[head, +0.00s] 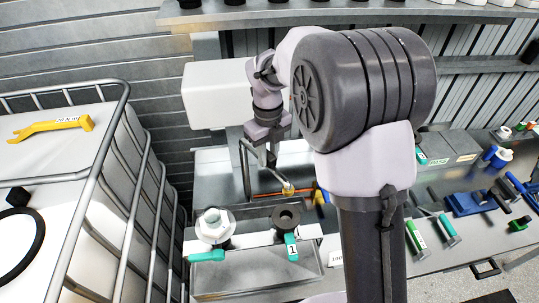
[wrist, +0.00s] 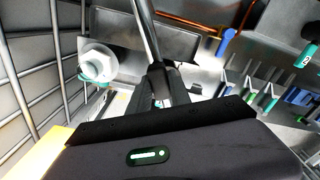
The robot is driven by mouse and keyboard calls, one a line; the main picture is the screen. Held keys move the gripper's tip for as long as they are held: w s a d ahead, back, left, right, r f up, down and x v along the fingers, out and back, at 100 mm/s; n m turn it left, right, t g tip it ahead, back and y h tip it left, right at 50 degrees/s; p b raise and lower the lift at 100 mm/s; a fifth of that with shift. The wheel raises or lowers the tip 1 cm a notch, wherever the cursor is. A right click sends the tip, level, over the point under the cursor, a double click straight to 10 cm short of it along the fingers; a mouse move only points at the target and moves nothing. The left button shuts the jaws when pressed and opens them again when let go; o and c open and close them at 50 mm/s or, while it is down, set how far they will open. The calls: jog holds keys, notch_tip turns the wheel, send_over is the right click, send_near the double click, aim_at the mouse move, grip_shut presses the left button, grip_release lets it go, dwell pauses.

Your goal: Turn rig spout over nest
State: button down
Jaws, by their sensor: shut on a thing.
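The rig spout (head: 246,168) is a thin dark bent pipe with a brass tip (head: 288,188) in the head view. My gripper (head: 271,160) is shut on the spout, and the wrist view shows its fingers (wrist: 160,92) closed around the dark pipe (wrist: 147,35). The brass tip hangs just behind a dark round fitting (head: 286,216) with a teal handle tagged 1. I cannot tell for sure which fitting is the nest. A white hex-capped fitting (head: 214,224) with a teal handle stands to its left, and also shows in the wrist view (wrist: 97,63).
Blue and green tools (head: 472,203) crowd the bench at the right. A shelf (head: 330,12) runs above. My arm hides the middle.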

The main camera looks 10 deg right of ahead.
jog(key=shift+r, duration=0.1)
jog(key=c, duration=1.2)
grip_release()
jog(key=shift+w+d, duration=0.1)
notch_tip(320, 180, up, 17)
jog(key=shift+r+p, duration=0.15)
jog(key=shift+p, duration=0.9)
